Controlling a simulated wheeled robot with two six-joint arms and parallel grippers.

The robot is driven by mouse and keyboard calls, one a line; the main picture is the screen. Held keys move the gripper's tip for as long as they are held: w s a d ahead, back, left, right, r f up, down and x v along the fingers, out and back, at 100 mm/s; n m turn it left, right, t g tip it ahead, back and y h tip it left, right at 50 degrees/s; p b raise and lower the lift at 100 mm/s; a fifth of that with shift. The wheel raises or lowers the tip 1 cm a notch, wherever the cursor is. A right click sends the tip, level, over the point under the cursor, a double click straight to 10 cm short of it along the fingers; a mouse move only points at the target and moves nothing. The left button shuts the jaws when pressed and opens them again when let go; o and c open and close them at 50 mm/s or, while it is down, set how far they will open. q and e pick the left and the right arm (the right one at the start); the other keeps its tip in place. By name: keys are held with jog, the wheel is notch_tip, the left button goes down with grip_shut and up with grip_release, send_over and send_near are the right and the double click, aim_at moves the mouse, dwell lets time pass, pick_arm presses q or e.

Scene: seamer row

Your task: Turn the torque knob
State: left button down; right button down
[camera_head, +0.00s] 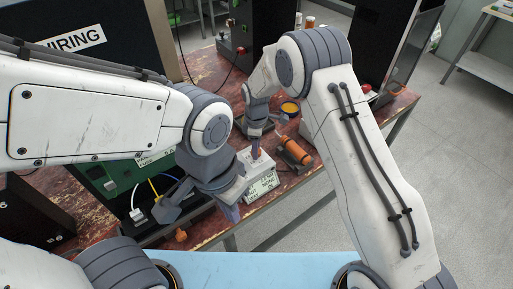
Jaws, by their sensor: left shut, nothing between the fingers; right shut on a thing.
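A small white box (258,168) with a printed label on its front sits on the worn red table. My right gripper (256,147) reaches down over the box from behind and is shut on the torque knob on its top. The fingers and wrist hide most of the knob. My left gripper (230,211) is lower in the view, in front of the box and to its left. It is shut and empty, apart from the knob.
An orange cylindrical tool (295,152) lies just right of the box. A green unit (108,180) with cables and a black tray stands at the left. The table's front edge is close.

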jog(key=n, duration=0.4)
jog(key=shift+w+r+n, duration=0.1)
jog(key=shift+w+n, duration=0.05)
jog(key=shift+n, duration=0.25)
dwell(0.4)
jog(key=shift+c, duration=2.1)
grip_release()
notch_tip(320, 180, up, 10)
jog(key=b, duration=0.1)
jog(key=shift+r+b, duration=0.2)
jog(key=shift+b, duration=0.1)
